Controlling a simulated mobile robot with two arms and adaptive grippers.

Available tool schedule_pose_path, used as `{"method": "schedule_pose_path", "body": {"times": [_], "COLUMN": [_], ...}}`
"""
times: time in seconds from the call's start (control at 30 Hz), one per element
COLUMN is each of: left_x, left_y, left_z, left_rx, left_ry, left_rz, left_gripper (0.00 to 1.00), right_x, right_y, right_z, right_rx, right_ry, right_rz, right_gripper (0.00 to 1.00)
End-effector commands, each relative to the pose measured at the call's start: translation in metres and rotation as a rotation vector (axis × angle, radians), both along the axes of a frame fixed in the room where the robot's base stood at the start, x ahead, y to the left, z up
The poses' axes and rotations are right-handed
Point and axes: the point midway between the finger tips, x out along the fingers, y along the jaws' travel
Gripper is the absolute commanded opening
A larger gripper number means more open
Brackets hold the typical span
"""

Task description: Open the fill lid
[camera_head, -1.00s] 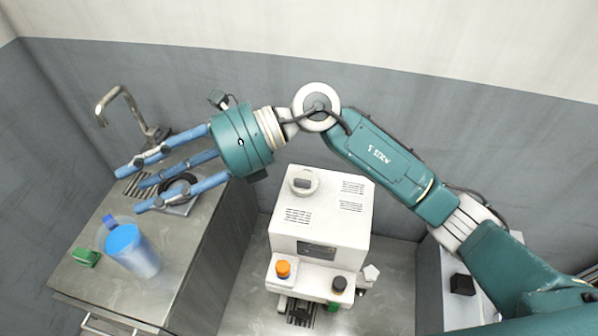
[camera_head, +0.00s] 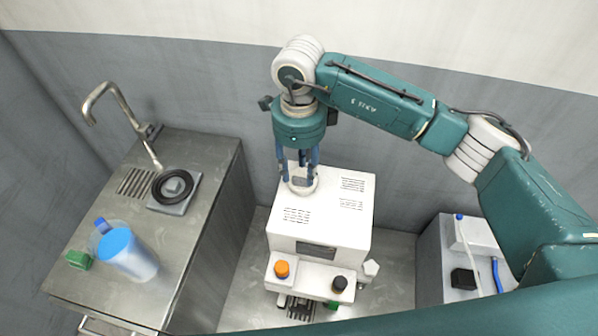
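The white machine (camera_head: 330,215) stands on the floor in the middle of the view. The round fill lid (camera_head: 301,190) is on its top, toward the back left, and looks closed. My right gripper (camera_head: 300,180) points down from above, with its blue fingers spread and their tips at the lid. The fingers partly hide the lid and its grip, and I cannot tell whether they touch it. My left gripper is out of view.
A steel counter (camera_head: 205,225) on the left holds a tap (camera_head: 112,105), a black ring on a plate (camera_head: 173,187), a blue-filled jug (camera_head: 128,255) and a green block (camera_head: 79,259). The machine's front has an orange knob (camera_head: 282,268) and a black knob (camera_head: 340,283). A grey unit (camera_head: 436,258) stands at right.

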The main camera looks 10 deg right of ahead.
Motion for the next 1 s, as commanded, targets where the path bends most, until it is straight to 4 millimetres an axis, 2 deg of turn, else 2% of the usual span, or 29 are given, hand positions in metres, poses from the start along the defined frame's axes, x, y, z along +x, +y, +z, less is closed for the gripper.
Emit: {"method": "schedule_pose_path", "body": {"times": [0.1, 0.23, 0.57, 0.6, 0.77, 0.8, 1.0], "left_x": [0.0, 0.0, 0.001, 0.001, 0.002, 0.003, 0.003], "left_y": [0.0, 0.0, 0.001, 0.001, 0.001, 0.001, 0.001], "left_z": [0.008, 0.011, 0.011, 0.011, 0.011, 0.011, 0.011], "left_rx": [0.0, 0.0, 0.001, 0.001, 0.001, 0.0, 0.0], "left_ry": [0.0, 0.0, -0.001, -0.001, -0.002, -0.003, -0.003], "left_rz": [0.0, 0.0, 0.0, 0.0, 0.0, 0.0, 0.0], "left_gripper": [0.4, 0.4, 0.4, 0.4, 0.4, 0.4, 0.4], "right_x": [-0.001, -0.001, 0.0, 0.0, 0.0, 0.0, 0.0], "right_y": [0.0, 0.0, 0.001, 0.001, 0.001, 0.001, 0.001], "right_z": [-0.017, -0.03, -0.036, -0.036, -0.036, -0.036, -0.036], "right_rx": [0.0, 0.001, 0.002, 0.002, 0.002, 0.002, 0.003], "right_ry": [0.003, 0.002, -0.001, -0.001, -0.001, -0.001, 0.001], "right_rz": [-0.001, 0.0, 0.001, 0.001, 0.001, 0.001, 0.0], "right_gripper": [0.38, 0.38, 0.38, 0.35, 0.04, 0.0, 0.0]}}
